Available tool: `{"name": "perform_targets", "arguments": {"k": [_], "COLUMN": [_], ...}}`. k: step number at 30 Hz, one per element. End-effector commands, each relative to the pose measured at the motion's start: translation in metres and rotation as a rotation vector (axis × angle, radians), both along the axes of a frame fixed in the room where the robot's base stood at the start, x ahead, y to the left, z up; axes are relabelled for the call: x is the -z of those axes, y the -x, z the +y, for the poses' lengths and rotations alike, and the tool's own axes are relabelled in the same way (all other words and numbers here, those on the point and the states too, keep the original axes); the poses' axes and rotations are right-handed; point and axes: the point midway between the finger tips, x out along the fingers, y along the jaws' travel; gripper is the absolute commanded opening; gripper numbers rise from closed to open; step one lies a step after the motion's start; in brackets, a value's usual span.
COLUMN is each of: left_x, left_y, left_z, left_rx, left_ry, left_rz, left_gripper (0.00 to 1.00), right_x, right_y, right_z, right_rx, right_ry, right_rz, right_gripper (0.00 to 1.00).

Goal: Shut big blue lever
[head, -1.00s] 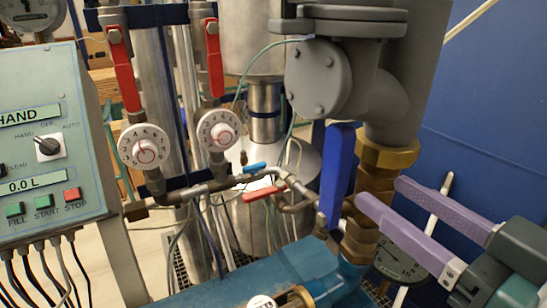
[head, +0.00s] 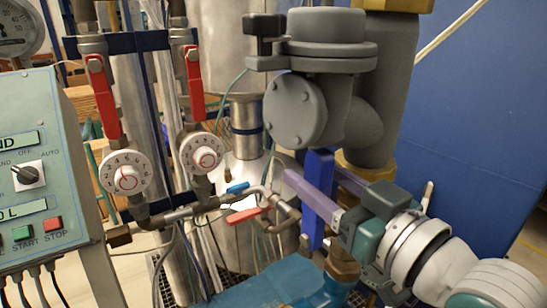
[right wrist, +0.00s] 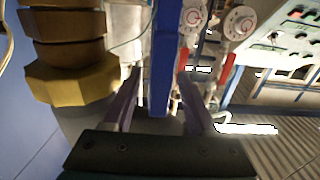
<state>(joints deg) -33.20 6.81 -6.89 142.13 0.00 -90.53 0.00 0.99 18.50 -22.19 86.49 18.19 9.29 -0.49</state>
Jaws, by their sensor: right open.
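The big blue lever (head: 318,215) stands roughly vertical beside the brass pipe fitting in the middle of the head view. It also shows in the right wrist view (right wrist: 163,60), running down between the fingers. My right gripper (head: 316,177) is open, with one purple finger on each side of the lever. In the right wrist view the right gripper (right wrist: 160,90) has visible gaps to the lever on both sides. One finger partly covers the lever in the head view, and the other is partly hidden behind it. My left gripper is not in view.
A grey pipe and flange (head: 325,60) stand just above the lever. Two red levers (head: 103,95) (head: 194,82) and white dials are at the left, beside a control panel (head: 25,150). A small blue lever (head: 238,188) and small red lever (head: 245,215) are close by.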

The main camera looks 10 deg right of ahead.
Motion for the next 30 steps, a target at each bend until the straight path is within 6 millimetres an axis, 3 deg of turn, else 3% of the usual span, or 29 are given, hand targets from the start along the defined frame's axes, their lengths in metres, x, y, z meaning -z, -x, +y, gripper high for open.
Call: {"name": "perform_targets", "arguments": {"k": [5,20,30], "left_x": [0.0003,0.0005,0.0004], "left_y": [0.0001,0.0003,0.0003], "left_z": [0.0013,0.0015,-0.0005], "left_rx": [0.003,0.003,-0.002], "left_ry": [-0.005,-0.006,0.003], "left_rz": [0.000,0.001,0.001], "left_gripper": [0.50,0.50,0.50], "right_x": [0.0000,0.0000,-0.0001], "right_y": [0.0001,0.0004,0.0004], "right_z": [0.0001,0.0000,0.0000], "right_rx": [0.000,0.000,0.000], "right_ry": [0.000,0.000,0.000], "right_rz": [0.000,0.000,0.000], "right_gripper": [0.55,0.00,0.00]}}
